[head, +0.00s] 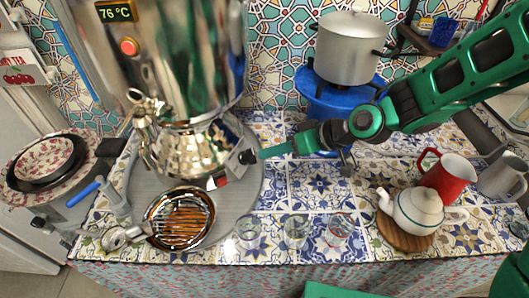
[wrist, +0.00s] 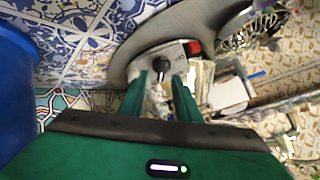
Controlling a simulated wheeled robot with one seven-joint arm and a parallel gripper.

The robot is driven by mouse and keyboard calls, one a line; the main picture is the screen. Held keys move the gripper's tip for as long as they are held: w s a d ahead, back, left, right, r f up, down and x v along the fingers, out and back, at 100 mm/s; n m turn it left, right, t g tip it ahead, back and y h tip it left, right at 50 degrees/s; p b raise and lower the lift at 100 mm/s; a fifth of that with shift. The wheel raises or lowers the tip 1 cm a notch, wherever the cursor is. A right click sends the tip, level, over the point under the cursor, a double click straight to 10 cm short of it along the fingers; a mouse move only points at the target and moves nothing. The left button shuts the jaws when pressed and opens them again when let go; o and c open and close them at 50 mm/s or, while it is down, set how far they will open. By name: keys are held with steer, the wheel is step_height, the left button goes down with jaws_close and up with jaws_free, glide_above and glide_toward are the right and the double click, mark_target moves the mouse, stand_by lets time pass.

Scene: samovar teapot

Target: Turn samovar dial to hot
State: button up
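The shiny samovar (head: 195,60) stands at the left of the counter. Its display reads 76 °C (head: 115,11), with a red light (head: 129,47) below it. The dial (wrist: 161,66) is a small dark knob on a grey plate low on the samovar, with a red patch (wrist: 194,47) beside it. My gripper (head: 262,153) reaches in from the right to the dial plate. In the wrist view my gripper (wrist: 159,78) is open, its two green fingers apart with the knob just beyond or between their tips. I cannot tell whether they touch it.
A round grill (head: 180,218) sits in front of the samovar, with small glasses (head: 296,230) to its right. A white teapot (head: 416,210) and a red mug (head: 449,176) stand at the right. A pot (head: 348,48) is on a blue stand (head: 335,98) behind my arm.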

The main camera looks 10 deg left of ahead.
steer(key=shift+v, duration=2.1)
